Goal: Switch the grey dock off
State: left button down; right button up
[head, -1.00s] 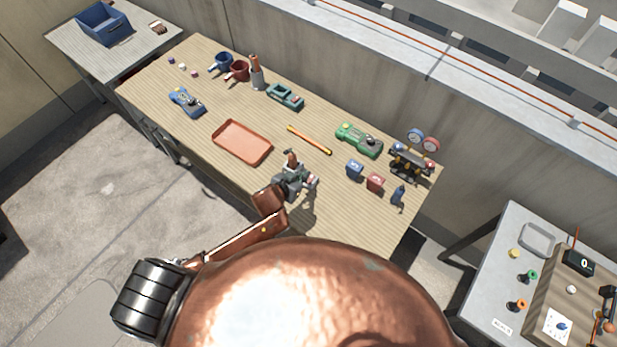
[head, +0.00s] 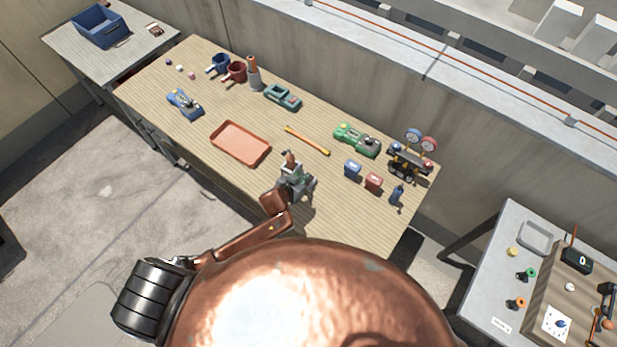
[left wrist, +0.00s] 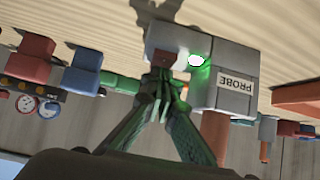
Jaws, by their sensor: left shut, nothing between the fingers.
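The grey dock (left wrist: 234,80) fills the upper middle of the left wrist view. It carries a PROBE label, a glowing green light (left wrist: 197,60) and a reddish-brown block (left wrist: 172,42). In the head view the dock (head: 300,183) stands near the table's front edge, partly hidden by my gripper, with a brown upright piece (head: 290,157) at it. My left gripper (left wrist: 166,78) is shut and empty. Its tips are at the brown block, just beside the green light; I cannot tell whether they touch. My right gripper is not in view.
An orange tray (head: 240,143) lies left of the dock and a yellow-orange stick (head: 307,140) behind it. Blue (head: 352,168) and red (head: 373,182) blocks stand to its right. A green device (head: 357,140) and a gauge set (head: 411,158) stand at the back right.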

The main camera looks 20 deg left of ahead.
pick_arm(q)
jog(key=shift+w+d+r, duration=0.1)
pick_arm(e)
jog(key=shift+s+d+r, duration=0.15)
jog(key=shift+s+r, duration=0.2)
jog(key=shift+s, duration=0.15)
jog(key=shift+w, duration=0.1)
pick_arm(q)
jog(key=shift+w, duration=0.25)
jog(key=shift+w+d+r+p, duration=0.15)
jog(key=shift+w+p, duration=0.15)
jog(key=shift+w, duration=0.15)
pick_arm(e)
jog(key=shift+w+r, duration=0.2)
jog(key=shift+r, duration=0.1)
